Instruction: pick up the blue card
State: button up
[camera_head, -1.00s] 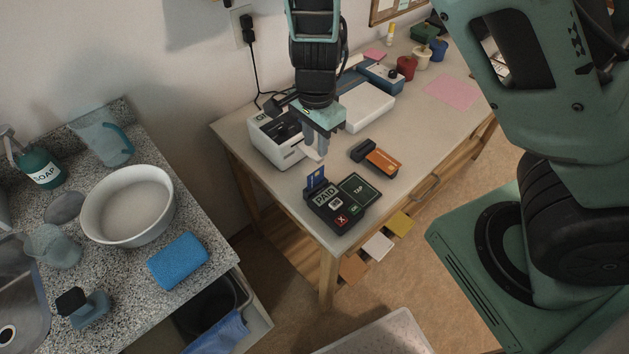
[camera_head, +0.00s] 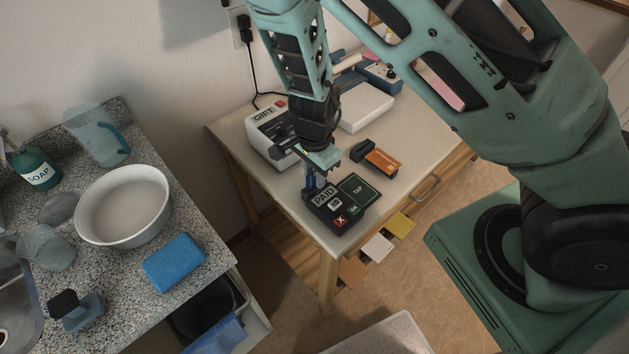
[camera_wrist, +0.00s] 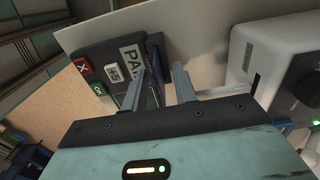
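The blue card (camera_wrist: 154,48) stands upright in the dark payment terminal (camera_head: 340,214) marked PAID, at the near end of the table. In the wrist view only a narrow, dark blue strip of the card shows. My gripper (camera_wrist: 160,72) is open, with one finger toward the terminal's screen side and the other over the table. The card's strip lies between the two finger lines; I cannot tell if either finger touches it. In the head view my gripper (camera_head: 311,178) is low at the terminal's back edge and hides most of the card.
A white GIFT box (camera_head: 262,135) stands close behind my gripper. A dark reader with an orange card (camera_head: 382,161) lies right of it. A white device (camera_head: 366,106) is farther back. The left counter holds a bowl (camera_head: 124,205) and a blue sponge (camera_head: 174,262).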

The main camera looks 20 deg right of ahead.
grip_shut()
notch_tip(320, 180, up, 10)
jog(key=shift+r+p, duration=0.1)
jog(key=shift+p, duration=0.75)
